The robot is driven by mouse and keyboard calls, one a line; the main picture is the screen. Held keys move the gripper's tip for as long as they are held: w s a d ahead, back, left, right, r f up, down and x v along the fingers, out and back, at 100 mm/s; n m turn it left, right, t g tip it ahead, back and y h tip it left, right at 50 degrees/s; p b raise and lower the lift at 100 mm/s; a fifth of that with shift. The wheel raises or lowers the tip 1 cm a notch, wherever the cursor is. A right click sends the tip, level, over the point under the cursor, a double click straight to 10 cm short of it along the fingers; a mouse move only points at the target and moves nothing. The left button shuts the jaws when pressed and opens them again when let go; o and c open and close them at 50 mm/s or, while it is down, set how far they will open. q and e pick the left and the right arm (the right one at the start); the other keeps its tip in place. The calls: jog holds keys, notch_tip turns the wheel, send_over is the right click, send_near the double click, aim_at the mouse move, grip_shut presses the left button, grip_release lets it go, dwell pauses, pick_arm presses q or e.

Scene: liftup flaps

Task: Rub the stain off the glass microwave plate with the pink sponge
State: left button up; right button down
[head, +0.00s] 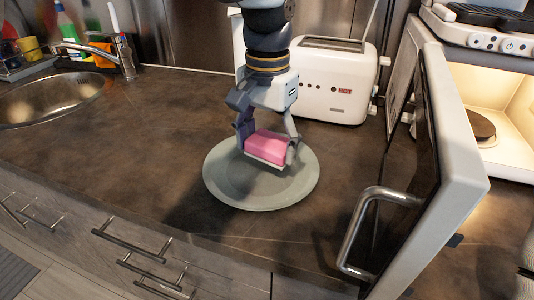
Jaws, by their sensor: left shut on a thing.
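The glass microwave plate (290,192) is a pale grey-green disc lying flat on the brown counter. My left gripper (267,145) reaches down from above and is shut on the pink sponge (266,144), with a finger at each end of it. The sponge is over the back middle part of the plate. I cannot tell if it touches the plate. No stain shows on the visible part of the plate; the sponge and gripper hide some of it. My right gripper is not in view.
A white toaster (325,85) stands behind the plate. At the right, the microwave (505,125) has its door (450,150) swung open, with a metal handle (358,225) beside the plate. A sink (55,98) is at the left. The counter (140,130) between sink and plate is clear.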

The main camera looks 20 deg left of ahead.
pick_arm(q)
jog(key=shift+r, duration=1.1)
jog(key=shift+r, duration=1.5)
